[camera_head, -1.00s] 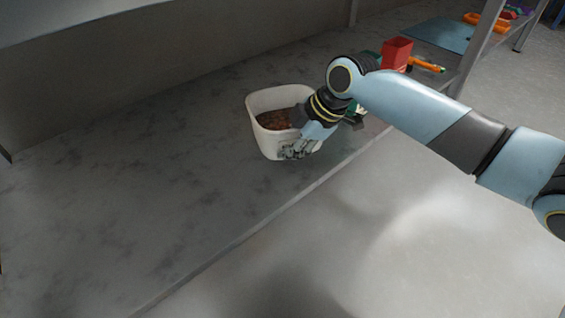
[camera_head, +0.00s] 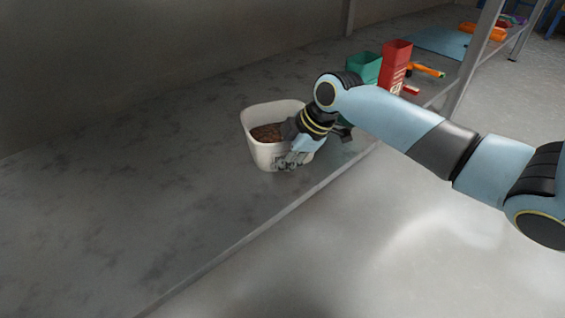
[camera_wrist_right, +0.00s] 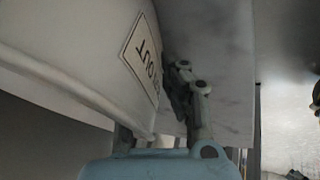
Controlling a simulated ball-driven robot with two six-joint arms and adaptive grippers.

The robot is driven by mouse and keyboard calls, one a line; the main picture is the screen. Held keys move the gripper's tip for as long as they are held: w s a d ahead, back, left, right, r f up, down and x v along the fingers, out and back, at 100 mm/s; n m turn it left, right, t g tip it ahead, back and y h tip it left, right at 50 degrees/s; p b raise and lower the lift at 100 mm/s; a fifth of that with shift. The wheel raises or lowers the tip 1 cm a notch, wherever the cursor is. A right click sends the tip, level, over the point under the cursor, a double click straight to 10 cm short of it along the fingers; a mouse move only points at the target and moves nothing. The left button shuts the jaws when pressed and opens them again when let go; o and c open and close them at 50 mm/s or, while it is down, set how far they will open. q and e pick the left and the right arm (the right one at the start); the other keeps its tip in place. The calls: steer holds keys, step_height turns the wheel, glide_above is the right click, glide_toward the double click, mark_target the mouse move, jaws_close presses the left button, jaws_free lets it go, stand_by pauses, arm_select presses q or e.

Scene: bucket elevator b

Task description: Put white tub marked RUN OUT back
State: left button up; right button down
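The white tub (camera_head: 262,152) stands upright on the grey shelf and holds brown granular stuff. My right gripper (camera_head: 291,146) is at its front right wall. In the right wrist view the tub (camera_wrist_right: 70,40) fills the upper left, with a label (camera_wrist_right: 142,58) reading "OUT"; the rest of the label is hidden. The wall lies between my right gripper's fingers (camera_wrist_right: 165,105), one outside by the label and the other mostly hidden behind the rim. The gripper appears shut on this wall. I cannot tell whether the tub is lifted. My left gripper is not in view.
On the grey shelf (camera_head: 150,200), a green bin (camera_head: 364,66) and a tall red bin (camera_head: 396,65) stand behind my right arm. A metal post (camera_head: 474,60) rises further right. A blue mat (camera_head: 440,42) and orange items lie beyond. The shelf's left side is clear.

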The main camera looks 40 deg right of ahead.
stand_by(0.3)
steer(key=c, duration=1.9)
jaws_free()
steer(key=shift+f, duration=0.1)
steer(key=o, duration=0.4)
